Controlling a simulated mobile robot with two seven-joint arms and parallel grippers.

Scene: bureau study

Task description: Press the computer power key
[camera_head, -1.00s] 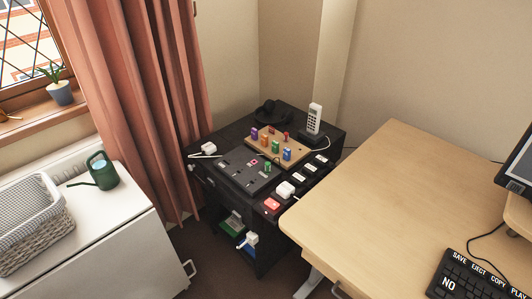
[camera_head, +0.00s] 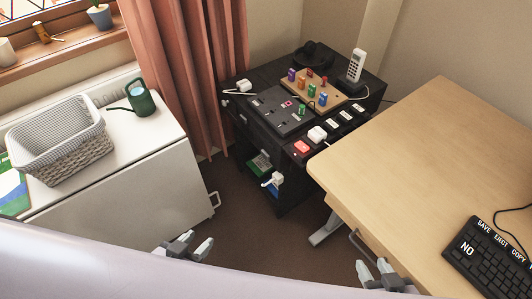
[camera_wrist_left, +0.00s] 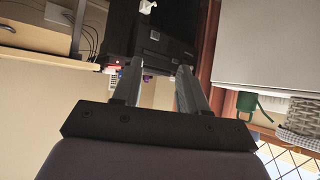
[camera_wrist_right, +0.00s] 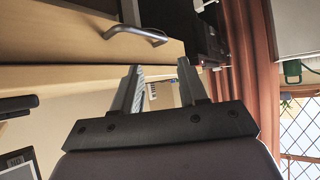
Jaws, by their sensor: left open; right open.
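A black keyboard (camera_head: 490,258) lies on the wooden desk at the right edge of the head view, partly cut off. Its white labels read SAVE, EJECT, COPY and NO; I cannot make out a power key. My left gripper (camera_head: 196,242) is open and empty, low over the floor in front of the white cabinet. It also shows open in the left wrist view (camera_wrist_left: 158,68). My right gripper (camera_head: 373,267) is open and empty, beside the desk's front edge and left of the keyboard. The right wrist view shows it open too (camera_wrist_right: 160,68).
The wooden desk (camera_head: 425,145) has a wide clear top. A black cabinet (camera_head: 290,195) in the corner bears a phone (camera_head: 356,64), coloured blocks and a red button (camera_head: 301,147). A white cabinet (camera_head: 130,180) at left holds a basket (camera_head: 85,157) and watering can (camera_head: 141,100). Dark floor lies between.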

